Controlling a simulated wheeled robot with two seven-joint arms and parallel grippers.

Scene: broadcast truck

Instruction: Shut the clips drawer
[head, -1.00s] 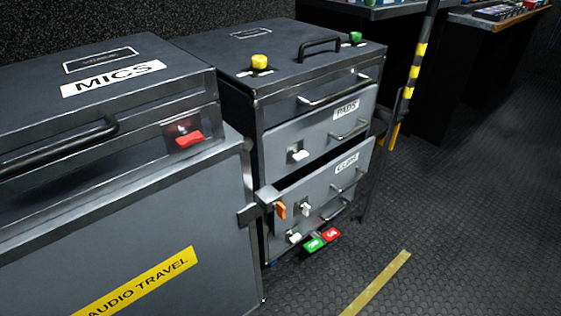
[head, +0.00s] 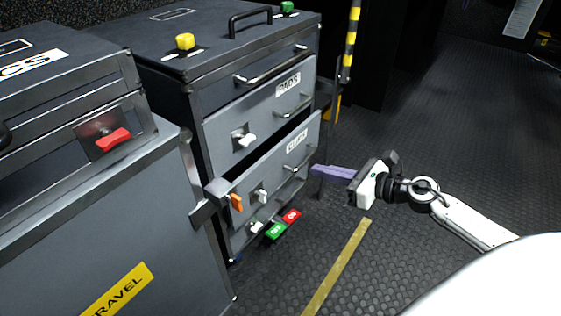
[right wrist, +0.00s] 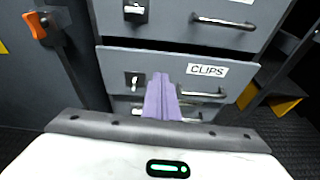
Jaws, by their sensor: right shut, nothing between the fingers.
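The clips drawer (head: 268,176) is a grey drawer in the dark cabinet, marked CLIPS. It stands partly out, with a dark gap above its front. Its bar handle (head: 293,174) is at the right of its front. In the right wrist view the drawer front (right wrist: 118,62) and its handle (right wrist: 205,95) face me. My right gripper (head: 316,171) has purple fingers, shut and empty, pointing at the drawer front near the handle. In the right wrist view its fingers (right wrist: 161,90) overlap the front left of the handle; I cannot tell if they touch. My left gripper is not in view.
The pads drawer (head: 262,112) is above. An orange latch (head: 236,203) sits at the cabinet's left edge, beside a grey case (head: 150,225). Green (head: 276,231) and red (head: 292,216) pieces are low by the cabinet. A striped pole (head: 350,45) stands behind right. Floor at right is open.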

